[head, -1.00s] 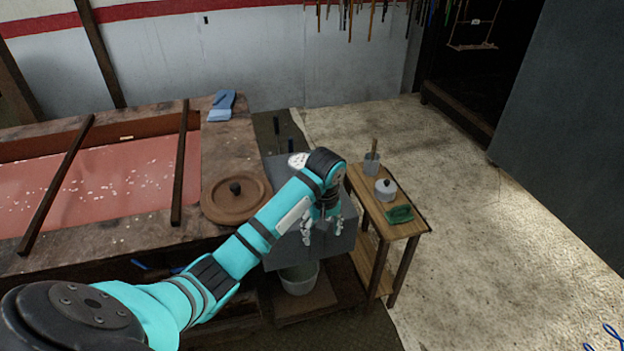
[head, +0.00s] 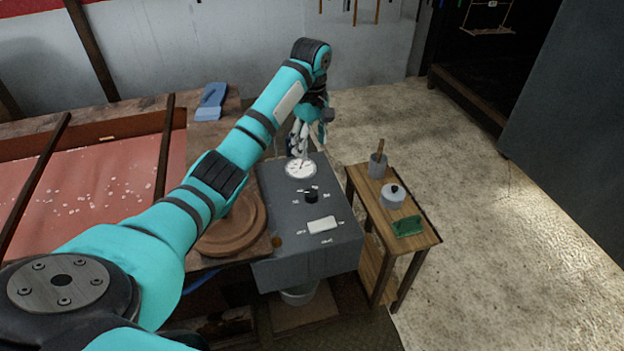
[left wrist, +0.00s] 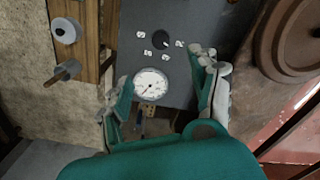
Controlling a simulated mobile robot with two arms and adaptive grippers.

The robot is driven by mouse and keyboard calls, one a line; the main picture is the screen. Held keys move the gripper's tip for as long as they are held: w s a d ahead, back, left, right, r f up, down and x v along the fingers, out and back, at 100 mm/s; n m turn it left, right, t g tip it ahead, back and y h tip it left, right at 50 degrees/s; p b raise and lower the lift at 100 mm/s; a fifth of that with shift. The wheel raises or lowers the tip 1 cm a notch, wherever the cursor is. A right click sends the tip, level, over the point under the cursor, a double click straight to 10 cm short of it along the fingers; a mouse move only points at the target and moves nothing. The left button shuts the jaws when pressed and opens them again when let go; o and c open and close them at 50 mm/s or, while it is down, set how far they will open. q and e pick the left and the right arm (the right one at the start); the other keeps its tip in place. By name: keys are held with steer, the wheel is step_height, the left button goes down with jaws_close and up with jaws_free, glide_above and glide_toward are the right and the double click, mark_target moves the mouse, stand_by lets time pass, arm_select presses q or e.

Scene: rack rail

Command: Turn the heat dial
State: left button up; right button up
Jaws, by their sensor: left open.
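The heat dial is a small black knob (head: 311,196) with white labels around it, on the top face of a grey box (head: 278,228). It also shows near the top of the left wrist view (left wrist: 160,39). A round white gauge (head: 300,168) sits on the same face beyond the dial. My left gripper (head: 299,146) is open and empty, above the gauge end of the box. In the left wrist view its spread fingers (left wrist: 158,84) stand either side of the gauge, with the dial farther ahead. My right gripper is not in view.
A white rocker switch (head: 322,224) is on the box's near part. A wooden stand (head: 418,240) at the right holds a lidded pot (head: 393,196), a cup (head: 377,166) and a green item (head: 408,227). A brown round lid (head: 232,224) lies left, partly behind my arm.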

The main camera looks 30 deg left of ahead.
arm_select(q)
glide_above(311, 192)
step_height(311, 192, down, 6)
step_height(311, 192, down, 10)
steer(key=shift+d+r+p, duration=0.1)
steer(key=shift+d+p, duration=0.05)
steer(key=shift+p, duration=0.2)
steer(key=shift+f, duration=0.5)
steer(key=c, duration=1.2)
steer(key=shift+o, duration=0.2)
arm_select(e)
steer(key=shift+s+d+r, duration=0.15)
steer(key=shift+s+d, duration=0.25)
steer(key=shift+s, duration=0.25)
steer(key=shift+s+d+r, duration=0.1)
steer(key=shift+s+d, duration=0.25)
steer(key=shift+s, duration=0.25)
